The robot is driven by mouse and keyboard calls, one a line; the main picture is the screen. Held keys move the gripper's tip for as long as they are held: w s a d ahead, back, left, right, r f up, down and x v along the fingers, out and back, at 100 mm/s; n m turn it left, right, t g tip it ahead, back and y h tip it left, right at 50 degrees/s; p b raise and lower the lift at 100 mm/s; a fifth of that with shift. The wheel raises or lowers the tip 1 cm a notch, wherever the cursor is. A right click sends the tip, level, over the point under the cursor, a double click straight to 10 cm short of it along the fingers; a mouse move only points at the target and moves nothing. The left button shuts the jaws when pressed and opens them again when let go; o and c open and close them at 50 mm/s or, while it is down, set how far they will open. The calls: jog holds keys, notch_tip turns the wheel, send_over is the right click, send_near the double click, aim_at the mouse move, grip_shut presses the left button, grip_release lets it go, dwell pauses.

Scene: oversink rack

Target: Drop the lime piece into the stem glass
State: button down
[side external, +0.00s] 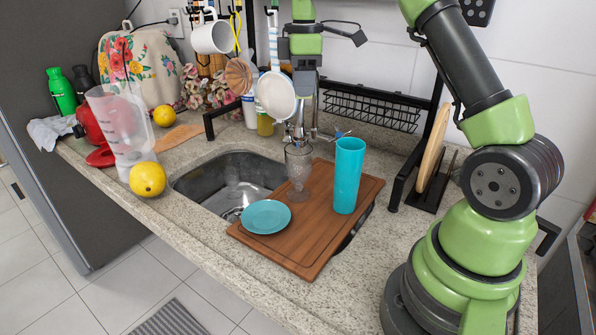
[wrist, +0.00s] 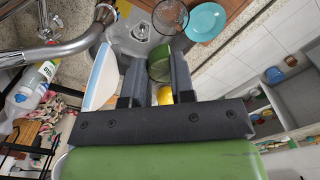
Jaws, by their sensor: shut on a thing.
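The clear stem glass (side external: 298,168) stands upright on the wooden board beside the tall turquoise cup. Part of its round rim shows at the top of the wrist view (wrist: 171,17). My gripper (wrist: 157,82) points down and is shut on the green lime piece (wrist: 158,62), which sits between its two dark fingers. In the side view my gripper is up by the hanging pan, above and behind the glass. The lime piece cannot be made out there.
A white pan (side external: 276,97) hangs close beside my gripper. The tall turquoise cup (side external: 348,176) and turquoise plate (side external: 266,217) flank the glass on the board (side external: 305,252). The sink (side external: 205,182), faucet (wrist: 48,48) and black rack (side external: 372,108) are nearby.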

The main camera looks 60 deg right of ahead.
notch_tip(320, 180, down, 6)
jog(key=shift+r, duration=0.1)
dwell(0.4)
jog(key=c, duration=0.9)
grip_release()
notch_tip(320, 180, up, 9)
jog(key=shift+f, duration=0.2)
jog(key=shift+r, duration=0.7)
